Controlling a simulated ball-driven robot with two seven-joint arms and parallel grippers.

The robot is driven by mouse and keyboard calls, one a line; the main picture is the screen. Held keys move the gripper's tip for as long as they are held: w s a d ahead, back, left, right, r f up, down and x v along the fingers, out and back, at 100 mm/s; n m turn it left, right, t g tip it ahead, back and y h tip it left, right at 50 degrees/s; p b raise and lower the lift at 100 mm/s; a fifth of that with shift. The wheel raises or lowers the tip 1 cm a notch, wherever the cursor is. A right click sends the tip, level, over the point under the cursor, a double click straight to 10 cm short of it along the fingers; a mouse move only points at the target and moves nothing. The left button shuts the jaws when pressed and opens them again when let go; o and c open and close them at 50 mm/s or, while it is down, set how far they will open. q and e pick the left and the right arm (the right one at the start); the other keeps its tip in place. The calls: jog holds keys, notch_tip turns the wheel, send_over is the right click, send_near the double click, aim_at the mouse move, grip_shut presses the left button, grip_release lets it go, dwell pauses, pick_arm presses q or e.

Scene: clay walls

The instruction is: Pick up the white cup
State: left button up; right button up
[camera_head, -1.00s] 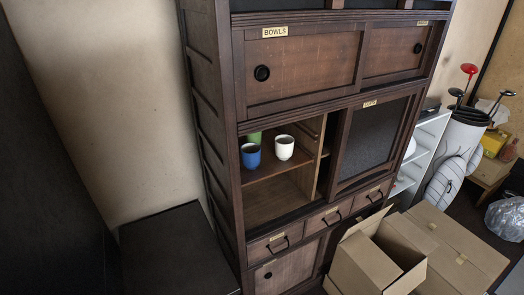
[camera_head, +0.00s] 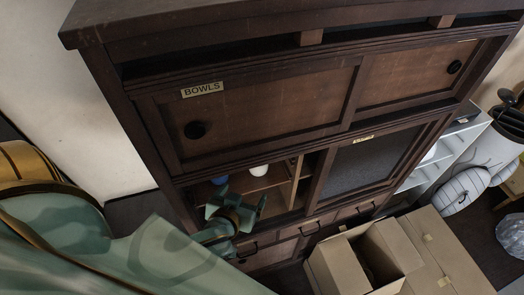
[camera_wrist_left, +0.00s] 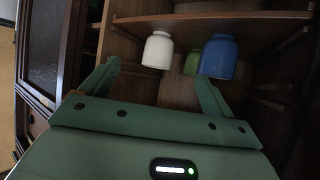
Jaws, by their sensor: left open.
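The white cup (camera_head: 258,170) stands on the open shelf of the dark wooden cabinet; in the head view only its lower part shows below the shelf's top edge. My left gripper (camera_head: 244,201) is at the cabinet opening, in front of the cup. It is open and empty, with a gap to the cup. The wrist view shows both its fingers (camera_wrist_left: 157,82). My right gripper is not in view.
A blue cup (camera_wrist_left: 218,57) stands beside the white one, and a green cup (camera_wrist_left: 192,64) is partly hidden behind the blue one. A sliding door (camera_head: 372,167) covers the cabinet's right side. An open cardboard box (camera_head: 340,265) stands at the lower right.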

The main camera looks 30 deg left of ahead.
aim_at(254, 169)
pick_arm(q)
jog(key=x, duration=0.3)
jog(key=r+x, duration=0.1)
jog(key=x, duration=0.2)
jog(key=w+r+b+x, duration=0.1)
jog(key=x, duration=0.3)
jog(key=shift+w+a, duration=0.1)
jog(key=shift+a, duration=0.3)
jog(key=x, duration=0.5)
jog(key=shift+w+r, duration=0.15)
jog(key=shift+w, duration=0.35)
jog(key=shift+s, duration=0.1)
jog(key=c, duration=1.1)
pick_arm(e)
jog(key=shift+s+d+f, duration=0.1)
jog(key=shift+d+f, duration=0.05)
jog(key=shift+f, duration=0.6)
